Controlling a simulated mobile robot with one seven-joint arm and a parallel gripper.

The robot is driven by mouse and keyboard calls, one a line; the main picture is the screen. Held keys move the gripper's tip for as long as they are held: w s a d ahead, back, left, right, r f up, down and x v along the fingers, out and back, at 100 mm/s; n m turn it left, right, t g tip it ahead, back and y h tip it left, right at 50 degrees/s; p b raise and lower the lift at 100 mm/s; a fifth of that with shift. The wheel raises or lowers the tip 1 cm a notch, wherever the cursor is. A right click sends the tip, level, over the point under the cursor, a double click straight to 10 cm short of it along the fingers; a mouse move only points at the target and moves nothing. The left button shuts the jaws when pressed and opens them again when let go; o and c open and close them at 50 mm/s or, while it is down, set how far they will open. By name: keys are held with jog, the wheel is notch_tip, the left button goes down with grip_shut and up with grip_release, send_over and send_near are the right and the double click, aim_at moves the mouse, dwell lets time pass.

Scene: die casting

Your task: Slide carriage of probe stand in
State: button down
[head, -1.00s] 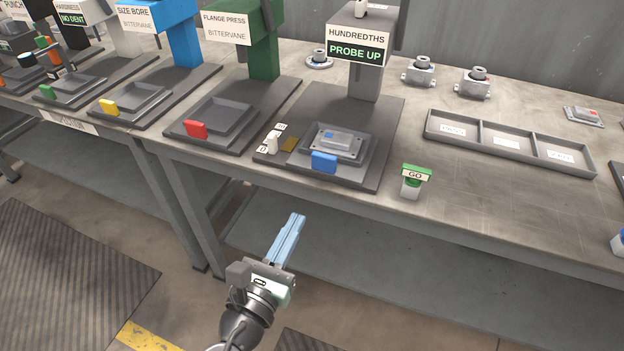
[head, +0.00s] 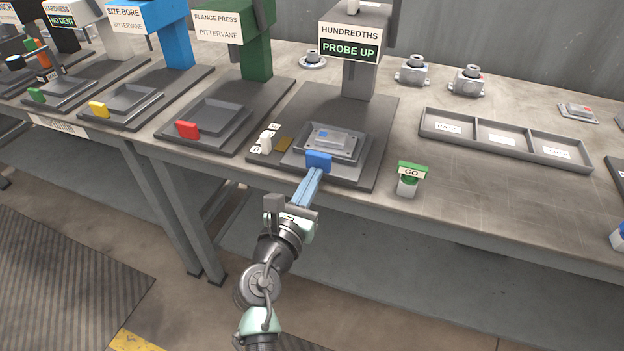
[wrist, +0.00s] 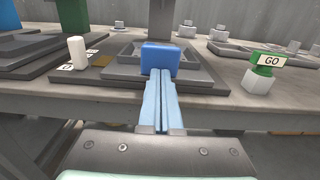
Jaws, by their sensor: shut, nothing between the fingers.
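The probe stand (head: 358,82) has a sign reading "HUNDREDTHS" and a display reading "PROBE UP". Its carriage (head: 357,158) is a grey tray on the dark base, with a blue handle (head: 319,162) at the front. A grey metal part (head: 333,140) with a blue spot lies in the tray. My gripper (head: 313,178) is shut, its blue fingers together and empty. The fingertips are at the front face of the blue handle, which also shows in the wrist view (wrist: 159,59). I cannot tell whether they touch it.
A green GO button (head: 411,172) stands right of the stand. A white switch (head: 266,141) stands on the base's left. A three-compartment tray (head: 436,126) lies at right, with two castings (head: 413,71) behind it. The flange press (head: 258,65) with a red handle stands to the left.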

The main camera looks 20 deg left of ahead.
aim_at(321, 164)
jog(key=shift+w+d+b, duration=0.1)
jog(key=shift+w+b, duration=0.2)
jog(key=shift+w, duration=2.15)
